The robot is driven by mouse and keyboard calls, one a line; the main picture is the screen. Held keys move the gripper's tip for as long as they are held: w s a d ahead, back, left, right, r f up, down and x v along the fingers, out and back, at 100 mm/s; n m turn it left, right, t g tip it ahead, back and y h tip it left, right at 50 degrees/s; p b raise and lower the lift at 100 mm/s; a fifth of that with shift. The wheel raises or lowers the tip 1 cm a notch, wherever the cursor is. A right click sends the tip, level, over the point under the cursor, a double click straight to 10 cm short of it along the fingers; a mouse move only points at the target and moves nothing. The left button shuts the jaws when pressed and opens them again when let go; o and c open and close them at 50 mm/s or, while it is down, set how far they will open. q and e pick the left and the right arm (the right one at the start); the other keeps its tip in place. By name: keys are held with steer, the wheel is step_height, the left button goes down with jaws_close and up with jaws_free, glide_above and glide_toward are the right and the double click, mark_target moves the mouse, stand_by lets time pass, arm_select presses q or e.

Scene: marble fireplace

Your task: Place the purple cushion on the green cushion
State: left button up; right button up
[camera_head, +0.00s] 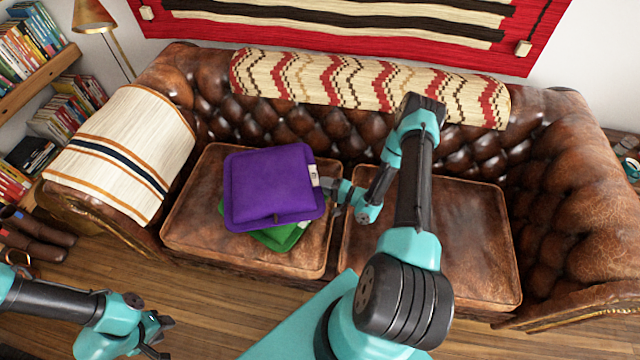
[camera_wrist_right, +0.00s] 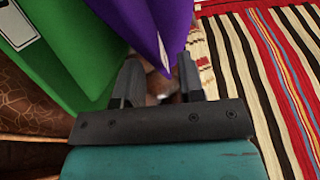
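The purple cushion (camera_head: 270,185) lies over the green cushion (camera_head: 282,237) on the sofa's left seat. It hides most of the green one, whose lower edge and a corner show beneath. I cannot tell how fully they touch. My right gripper (camera_head: 328,190) is at the purple cushion's right edge, near its white label. In the right wrist view its fingers (camera_wrist_right: 158,82) are apart, with the purple cushion (camera_wrist_right: 150,25) just ahead and the green cushion (camera_wrist_right: 65,50) at left. I see no firm grip. My left gripper (camera_head: 163,337) is open and empty, low at the left over the floor.
The brown leather sofa's right seat (camera_head: 465,240) is bare, beneath my right arm. A patterned blanket (camera_head: 350,85) lies along the backrest, and a striped blanket (camera_head: 125,150) covers the left armrest. Bookshelves (camera_head: 30,75) and a lamp (camera_head: 92,15) stand at the left.

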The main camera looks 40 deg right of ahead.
steer(key=v, duration=0.9)
steer(key=shift+s, duration=0.25)
steer(key=shift+d, duration=0.1)
